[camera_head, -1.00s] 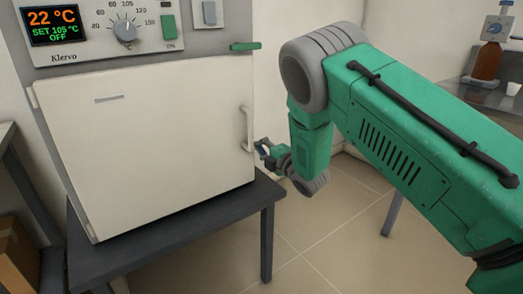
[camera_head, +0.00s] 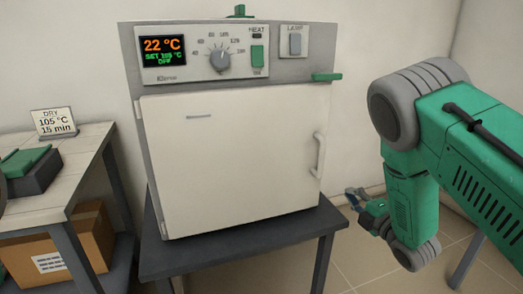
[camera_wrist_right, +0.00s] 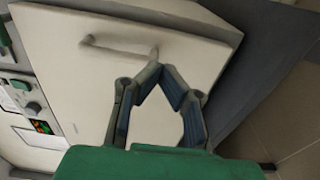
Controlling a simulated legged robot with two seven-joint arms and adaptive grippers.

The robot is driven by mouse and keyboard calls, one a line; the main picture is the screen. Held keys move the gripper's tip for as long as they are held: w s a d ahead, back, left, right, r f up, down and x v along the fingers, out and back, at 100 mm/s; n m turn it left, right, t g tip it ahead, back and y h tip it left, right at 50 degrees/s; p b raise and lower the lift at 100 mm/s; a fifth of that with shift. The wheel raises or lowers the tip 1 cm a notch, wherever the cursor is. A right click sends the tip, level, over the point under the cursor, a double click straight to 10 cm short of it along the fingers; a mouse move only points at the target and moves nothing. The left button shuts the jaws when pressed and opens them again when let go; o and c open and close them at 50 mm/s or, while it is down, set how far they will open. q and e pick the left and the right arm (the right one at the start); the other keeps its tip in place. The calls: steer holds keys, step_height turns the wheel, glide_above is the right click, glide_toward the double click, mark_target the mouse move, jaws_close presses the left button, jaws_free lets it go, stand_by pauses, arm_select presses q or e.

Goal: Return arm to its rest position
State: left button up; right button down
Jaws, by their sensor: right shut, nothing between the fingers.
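My right gripper (camera_head: 352,199) is low at the right of the furnace in the head view, small and partly turned away. It is shut and empty, to the right of the door handle (camera_head: 319,155) and apart from it. In the right wrist view the gripper (camera_wrist_right: 159,78) shows its blue-padded fingers in front of the white door (camera_wrist_right: 70,75), with the handle (camera_wrist_right: 118,47) beyond. The furnace door (camera_head: 235,165) is closed. The display (camera_head: 164,51) reads 22 °C, SET 105 °C, OFF. My left gripper is not in view.
The furnace stands on a dark table (camera_head: 240,252). At left, a light-topped bench (camera_head: 75,175) holds a sign (camera_head: 54,122) reading DRY 105 °C 15 min and a green and dark object (camera_head: 30,172). A cardboard box (camera_head: 60,255) sits below. Open floor lies at right.

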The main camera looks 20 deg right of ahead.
steer(key=s+a+f+m+g+h+p, duration=0.1)
steer(key=s+a+f+m+g+p, duration=0.15)
steer(key=s+f+m+g, duration=0.3)
steer(key=s+a+f+m+g+h+p, duration=0.1)
steer(key=s+a+f+m+g+p, duration=0.15)
steer(key=s+f+m, duration=0.4)
steer(key=s+a+f+m+g+p, duration=0.1)
steer(key=s+a+m+g, duration=0.1)
steer(key=s, duration=0.6)
steer(key=s+a+f+m+g+p, duration=0.1)
steer(key=s+g, duration=0.3)
steer(key=s, duration=0.5)
steer(key=s+a+f+m+g+p, duration=0.1)
steer(key=s+a+m+g, duration=0.2)
steer(key=s, duration=0.6)
steer(key=shift+a+m+p, duration=0.25)
steer(key=shift+m+p, duration=0.05)
steer(key=shift+f, duration=0.1)
